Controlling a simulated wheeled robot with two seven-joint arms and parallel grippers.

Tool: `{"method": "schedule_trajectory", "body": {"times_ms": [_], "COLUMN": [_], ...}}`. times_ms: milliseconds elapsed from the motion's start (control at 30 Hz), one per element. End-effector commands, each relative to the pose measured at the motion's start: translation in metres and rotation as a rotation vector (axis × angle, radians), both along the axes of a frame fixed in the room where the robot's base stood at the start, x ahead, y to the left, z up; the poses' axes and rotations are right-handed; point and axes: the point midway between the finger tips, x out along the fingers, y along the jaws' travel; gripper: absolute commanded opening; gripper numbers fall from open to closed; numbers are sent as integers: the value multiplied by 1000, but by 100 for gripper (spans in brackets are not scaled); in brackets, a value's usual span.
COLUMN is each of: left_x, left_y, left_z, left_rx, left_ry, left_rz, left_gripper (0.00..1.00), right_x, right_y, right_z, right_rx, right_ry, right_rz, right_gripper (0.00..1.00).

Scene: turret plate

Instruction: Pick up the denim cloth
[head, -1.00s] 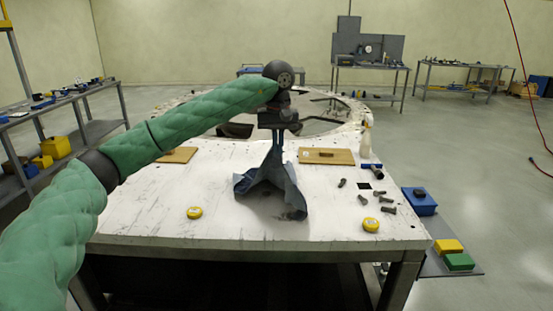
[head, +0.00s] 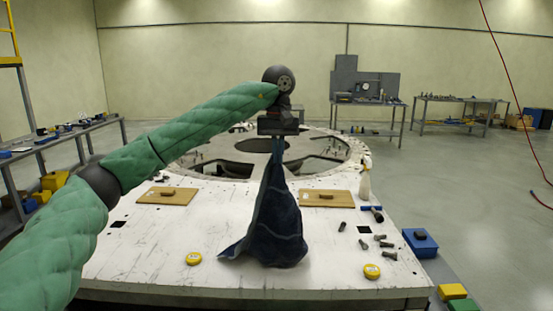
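The dark blue denim cloth (head: 272,222) hangs from my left gripper (head: 278,143) in the middle of the head view. Its top is pinched to a narrow point between the fingers, and it widens downward. The lower edge is near or on the white table (head: 140,255); I cannot tell whether it still touches. My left gripper points down and is shut on the cloth. My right gripper does not show.
Two wooden boards (head: 165,196) (head: 326,198) lie behind the cloth, before the large round opening. Yellow tape measures (head: 193,259) (head: 372,271) lie at the front. Several bolts (head: 380,237), a T-shaped tool (head: 373,211) and a white bottle (head: 364,183) are at the right.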

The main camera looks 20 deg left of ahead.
Motion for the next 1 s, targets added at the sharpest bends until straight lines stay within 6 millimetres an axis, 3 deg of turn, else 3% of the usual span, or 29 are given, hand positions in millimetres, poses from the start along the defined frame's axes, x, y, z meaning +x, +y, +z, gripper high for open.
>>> {"method": "schedule_trajectory", "body": {"times_ms": [33, 200, 467, 900, 1000], "left_x": [0, 0, 0, 0, 0], "left_y": [0, 0, 0, 0, 0], "left_z": [20, 53, 70, 148, 155], "left_rx": [1, -1, 0, 0, 0], "left_ry": [-2, -1, 0, 0, 1], "left_rz": [0, 1, 0, 0, 0], "left_gripper": [0, 0, 0, 0, 0], "right_x": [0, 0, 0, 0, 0], "right_y": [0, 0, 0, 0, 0], "right_z": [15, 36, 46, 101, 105], "right_rx": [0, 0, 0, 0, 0], "right_ry": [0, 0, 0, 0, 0], "right_rz": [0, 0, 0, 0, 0], "right_gripper": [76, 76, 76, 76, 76]}}
